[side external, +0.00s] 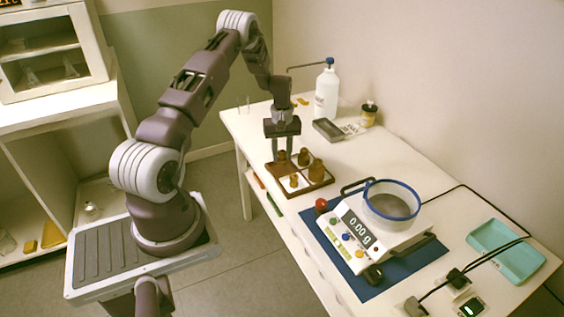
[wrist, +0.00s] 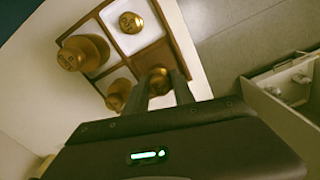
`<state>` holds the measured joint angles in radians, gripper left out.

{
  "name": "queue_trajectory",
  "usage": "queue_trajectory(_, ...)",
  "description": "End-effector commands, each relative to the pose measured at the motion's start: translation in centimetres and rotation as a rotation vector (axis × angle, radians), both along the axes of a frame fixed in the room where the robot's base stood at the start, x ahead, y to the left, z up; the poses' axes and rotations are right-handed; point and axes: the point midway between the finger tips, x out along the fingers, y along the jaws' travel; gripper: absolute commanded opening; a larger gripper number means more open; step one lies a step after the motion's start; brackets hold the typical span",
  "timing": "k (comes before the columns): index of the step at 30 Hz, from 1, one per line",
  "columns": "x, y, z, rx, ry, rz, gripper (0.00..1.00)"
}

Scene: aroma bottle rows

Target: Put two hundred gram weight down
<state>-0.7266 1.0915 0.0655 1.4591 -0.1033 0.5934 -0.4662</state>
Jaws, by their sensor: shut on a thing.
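My gripper (side external: 282,158) points straight down at the back left of a brown wooden tray (side external: 313,189) with white-floored compartments. It is shut on a small brass weight (wrist: 159,79), which shows between the fingertips in the wrist view. That weight is in or just above its compartment; I cannot tell whether it touches the floor. Its marking is not readable, so its grams cannot be told. Three other brass weights stand in the tray: a large one (wrist: 82,53), a knobbed one (wrist: 130,22) and a smaller one (wrist: 118,92).
A balance (side external: 352,236) reading 0.00 g carries a blue-rimmed round dish (side external: 391,203) on a blue mat (side external: 378,285). A white bottle (side external: 326,94), a dark device (side external: 328,129) and a small amber jar (side external: 369,114) stand behind the tray. A teal tray (side external: 507,252) and cables lie at right.

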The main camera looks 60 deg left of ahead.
Motion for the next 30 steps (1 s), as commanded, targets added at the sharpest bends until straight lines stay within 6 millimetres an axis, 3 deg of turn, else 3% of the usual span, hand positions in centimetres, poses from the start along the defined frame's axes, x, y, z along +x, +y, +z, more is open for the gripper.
queue_trajectory(3, 0.1, 0.0, 3.3, 0.003, -0.003, -0.001, 0.0)
queue_trajectory(7, 0.1, 0.0, 5.8, 0.002, -0.001, 0.0, 0.0)
queue_trajectory(13, 0.1, -0.1, 7.0, -0.001, 0.0, 0.0, 0.0)
queue_trajectory(17, 1.8, -1.8, 7.4, 0.002, 0.003, -0.002, 0.0)
queue_trajectory(23, 7.5, -8.7, 8.9, 0.006, 0.007, 0.006, 0.0)
queue_trajectory(26, 10.3, -13.8, 10.0, 0.007, 0.007, 0.007, 0.0)
queue_trajectory(30, 13.4, -22.2, 11.8, 0.007, 0.004, 0.006, 0.0)
